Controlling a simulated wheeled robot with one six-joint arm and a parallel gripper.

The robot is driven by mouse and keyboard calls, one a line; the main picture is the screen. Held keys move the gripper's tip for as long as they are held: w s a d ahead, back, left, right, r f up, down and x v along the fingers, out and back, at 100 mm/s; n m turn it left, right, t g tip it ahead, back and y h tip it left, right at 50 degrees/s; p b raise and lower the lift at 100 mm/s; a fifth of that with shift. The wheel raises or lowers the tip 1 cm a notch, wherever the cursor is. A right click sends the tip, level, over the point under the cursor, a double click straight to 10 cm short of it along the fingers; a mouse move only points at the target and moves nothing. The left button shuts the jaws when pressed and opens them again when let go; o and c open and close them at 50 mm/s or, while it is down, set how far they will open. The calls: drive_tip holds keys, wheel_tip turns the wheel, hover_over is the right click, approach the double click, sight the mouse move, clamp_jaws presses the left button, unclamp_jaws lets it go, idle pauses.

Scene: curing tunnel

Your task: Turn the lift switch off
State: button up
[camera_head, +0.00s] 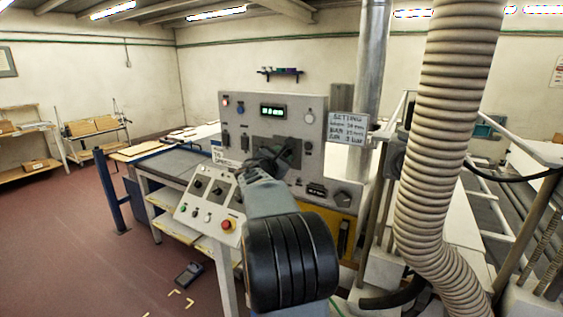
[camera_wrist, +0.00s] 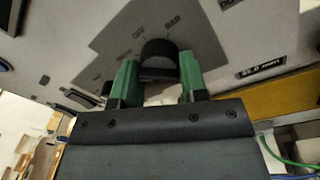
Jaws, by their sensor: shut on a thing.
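The upright grey control panel (camera_head: 240,140) stands in the middle of the head view. It carries a lit green display, small lamps, switches and a dark grey plate (camera_wrist: 105,50) with partly legible lettering. My gripper (camera_head: 284,152) reaches the panel at this plate. In the wrist view its two green fingers (camera_wrist: 160,78) stand on either side of a rounded black knob (camera_wrist: 159,52), and the gripper is shut on it. In the head view the knob is hidden by my gripper. I cannot read which switch is the lift switch.
A sloped console (camera_head: 212,200) with several knobs and a red button stands left of my arm. A large ribbed hose (camera_head: 450,130) hangs close on the right. A lettered sign (camera_head: 348,127) is beside the panel. The red floor at left is mostly clear.

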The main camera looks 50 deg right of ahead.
drive_tip(key=f+m+b, duration=0.1)
drive_tip(key=m+b, duration=0.1)
drive_tip(key=b, duration=0.2)
drive_tip(key=shift+m+b, duration=0.3)
drive_tip(key=shift+b, duration=0.05)
drive_tip(key=m+b, duration=0.1)
drive_tip(key=b, duration=0.1)
drive_tip(key=shift+m+b, duration=0.35)
drive_tip(key=shift+m, duration=0.05)
drive_tip(key=m+b, duration=0.3)
drive_tip(key=b, duration=0.1)
drive_tip(key=shift+r, duration=0.15)
drive_tip(key=shift+w+r+m+h+b, duration=0.15)
drive_tip(key=shift+m+h+b, duration=0.15)
drive_tip(key=shift+m+b, duration=1)
drive_tip(key=shift+m, duration=0.3)
drive_tip(key=o, duration=0.9)
drive_tip(key=shift+r, duration=0.15)
drive_tip(key=shift+a, duration=0.1)
